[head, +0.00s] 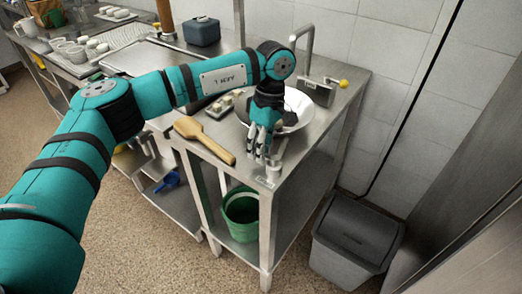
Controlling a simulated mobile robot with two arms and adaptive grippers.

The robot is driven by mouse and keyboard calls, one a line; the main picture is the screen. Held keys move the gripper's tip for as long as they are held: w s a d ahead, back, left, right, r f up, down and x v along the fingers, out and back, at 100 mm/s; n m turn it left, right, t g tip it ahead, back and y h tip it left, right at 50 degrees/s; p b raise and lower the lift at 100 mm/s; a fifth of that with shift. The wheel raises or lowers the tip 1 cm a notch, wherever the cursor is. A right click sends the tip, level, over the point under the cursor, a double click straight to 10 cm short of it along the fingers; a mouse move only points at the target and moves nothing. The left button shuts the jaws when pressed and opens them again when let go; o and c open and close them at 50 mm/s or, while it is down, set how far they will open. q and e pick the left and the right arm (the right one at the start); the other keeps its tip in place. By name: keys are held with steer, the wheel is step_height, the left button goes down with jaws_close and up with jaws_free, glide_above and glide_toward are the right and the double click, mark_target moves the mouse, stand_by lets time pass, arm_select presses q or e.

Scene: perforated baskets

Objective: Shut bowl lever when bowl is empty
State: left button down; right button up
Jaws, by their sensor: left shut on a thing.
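A white round bowl (301,106) is set in the steel counter at the back right, under a tall metal spout. My left arm partly hides it, and a dark shape shows inside; I cannot tell if the bowl is empty. My left gripper (261,154) points down at the front rim of the bowl, shut on the bowl lever. The fingers mostly hide the lever, and its angle is unclear. A small metal fitting (272,172) with a label in front of it shows just below the fingertips. My right gripper is not in view.
A wooden paddle (205,140) lies on the counter left of the gripper. A small tray with light pieces (221,106) is beside the bowl. A green bucket (241,214) stands below, and a grey lidded bin (354,237) stands right of the counter.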

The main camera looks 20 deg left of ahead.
arm_select(q)
steer(key=shift+w+r, duration=0.1)
steer(key=shift+r, duration=0.05)
steer(key=c, duration=1)
jaws_free()
steer(key=shift+c, duration=0.2)
step_height(320, 180, up, 12)
steer(key=w, duration=0.2)
steer(key=shift+d+f, duration=0.2)
steer(key=shift+d, duration=0.2)
steer(key=shift+w, duration=0.1)
